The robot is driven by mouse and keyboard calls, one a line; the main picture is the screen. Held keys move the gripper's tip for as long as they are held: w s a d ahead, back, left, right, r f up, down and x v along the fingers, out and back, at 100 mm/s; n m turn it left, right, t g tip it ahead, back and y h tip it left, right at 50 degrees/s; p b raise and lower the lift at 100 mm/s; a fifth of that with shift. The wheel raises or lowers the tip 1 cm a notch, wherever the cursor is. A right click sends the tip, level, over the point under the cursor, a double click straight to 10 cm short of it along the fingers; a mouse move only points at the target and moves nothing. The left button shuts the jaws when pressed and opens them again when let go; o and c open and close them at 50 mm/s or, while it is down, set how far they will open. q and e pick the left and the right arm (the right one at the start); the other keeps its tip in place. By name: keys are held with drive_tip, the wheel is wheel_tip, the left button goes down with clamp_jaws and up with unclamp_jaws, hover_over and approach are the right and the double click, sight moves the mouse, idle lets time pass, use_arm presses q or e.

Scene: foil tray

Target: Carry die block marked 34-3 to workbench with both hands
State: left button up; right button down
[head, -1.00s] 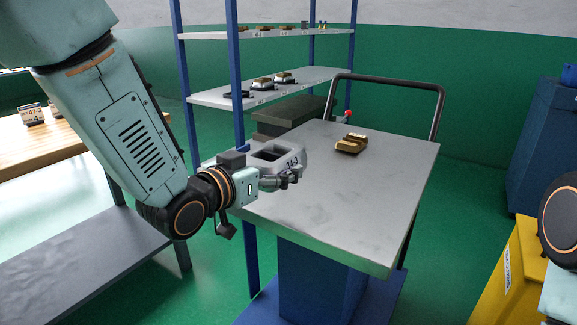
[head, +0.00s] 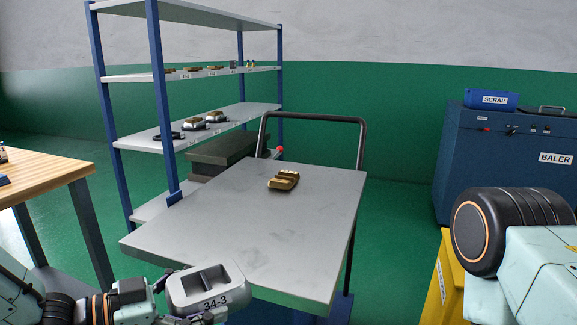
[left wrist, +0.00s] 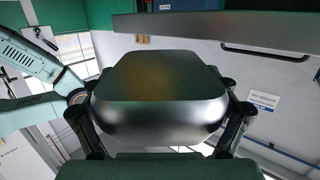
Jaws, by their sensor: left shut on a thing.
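The die block marked 34-3 (head: 207,288) is a grey metal block with two recesses in its top. It shows at the lower middle of the head view, in front of the lift table's near left edge. My left gripper (head: 168,303) is shut on it from the left. In the left wrist view the block (left wrist: 160,95) fills the middle, between the two fingers. The wooden workbench (head: 45,176) stands at the left edge of the head view. My right arm shows at the lower right; its gripper is out of the picture.
The lift table (head: 250,225) carries a brass-coloured block (head: 284,180); the rest of its top is clear. A blue shelf rack (head: 160,100) stands behind it. A blue baler (head: 510,160) and a yellow bin (head: 440,285) are at the right. Green floor lies between workbench and rack.

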sight(212, 292)
use_arm(q)
drive_tip(key=s+a+f+t+p, duration=0.1)
drive_tip(key=s+a+f, duration=0.3)
drive_tip(key=f, duration=0.1)
drive_tip(key=shift+s+a+n+y, duration=0.25)
drive_tip(key=shift+s+n+y, duration=0.05)
drive_tip(key=shift+s+n, duration=0.1)
idle(0.4)
drive_tip(key=d+r+m+g, duration=0.1)
drive_tip(key=d+r+m+g+h, duration=0.1)
drive_tip(key=d, duration=0.1)
drive_tip(key=d+r+m+g+h, duration=0.1)
drive_tip(key=d+g, duration=0.1)
drive_tip(key=shift+d+r+m+g+h, duration=0.5)
drive_tip(key=shift+d+r+m+g, duration=1.7)
drive_tip(key=shift+d+g, duration=1.2)
drive_tip(key=shift+s+a+r+n+t, duration=0.35)
drive_tip(key=shift+a+r+n+t, duration=0.25)
drive_tip(key=shift+r+t, duration=0.25)
drive_tip(key=shift+s+a+r+n+t, duration=0.4)
drive_tip(key=shift+a+r+t, duration=0.3)
drive_tip(key=shift+t, duration=0.1)
drive_tip(key=shift+s+a+r+n+t, duration=0.3)
drive_tip(key=shift+a+r+n+t, duration=0.25)
drive_tip(key=shift+r+t, duration=0.3)
drive_tip(key=shift+f, duration=0.1)
